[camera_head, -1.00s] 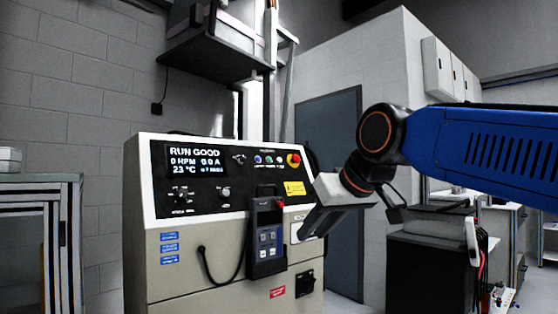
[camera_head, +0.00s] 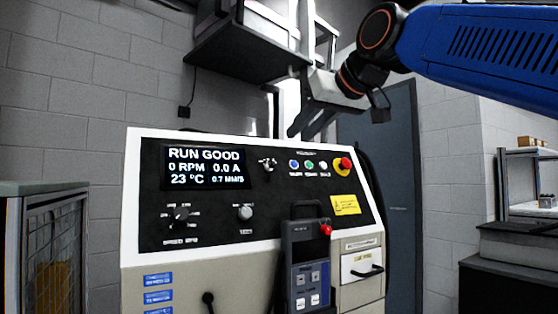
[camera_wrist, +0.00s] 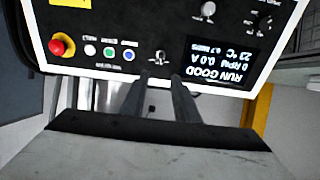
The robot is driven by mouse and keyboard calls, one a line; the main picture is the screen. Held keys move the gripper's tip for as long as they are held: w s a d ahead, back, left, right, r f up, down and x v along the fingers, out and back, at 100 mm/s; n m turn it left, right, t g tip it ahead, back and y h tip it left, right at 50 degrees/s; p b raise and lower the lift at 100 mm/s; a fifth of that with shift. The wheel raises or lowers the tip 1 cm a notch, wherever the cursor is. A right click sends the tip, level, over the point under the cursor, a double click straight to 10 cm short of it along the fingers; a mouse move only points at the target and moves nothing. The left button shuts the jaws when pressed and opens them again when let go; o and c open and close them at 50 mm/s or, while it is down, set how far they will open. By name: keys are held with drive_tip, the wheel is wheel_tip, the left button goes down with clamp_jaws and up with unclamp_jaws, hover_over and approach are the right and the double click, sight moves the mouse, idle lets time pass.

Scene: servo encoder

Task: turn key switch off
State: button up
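The key switch (camera_head: 267,163) is on the black sloping panel of the control cabinet (camera_head: 200,262), just right of the lit display (camera_head: 205,167). The display reads RUN GOOD, 0 RPM, 0.0 A. My gripper (camera_head: 305,131) is above the panel's top edge, to the right of the key switch, pointing down and left. In the wrist view, which is upside down, the key switch (camera_wrist: 159,57) shows just beyond my gripper's two fingertips (camera_wrist: 161,77). The fingers are apart with nothing between them. I see no contact with the switch. The key's exact angle is too small to tell.
Blue, green and white buttons (camera_head: 309,165) and a red emergency stop (camera_head: 345,164) sit right of the key switch. A handheld pendant (camera_head: 307,265) hangs at the cabinet's front. A dark shelf box (camera_head: 245,47) is above. Knobs (camera_head: 181,214) are lower on the panel.

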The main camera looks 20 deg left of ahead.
sight(273, 161)
drive_tip(key=x, duration=1.4)
drive_tip(key=shift+w+a+f, duration=0.1)
drive_tip(key=shift+a+f, duration=0.1)
drive_tip(key=shift+f, duration=0.05)
clamp_jaws()
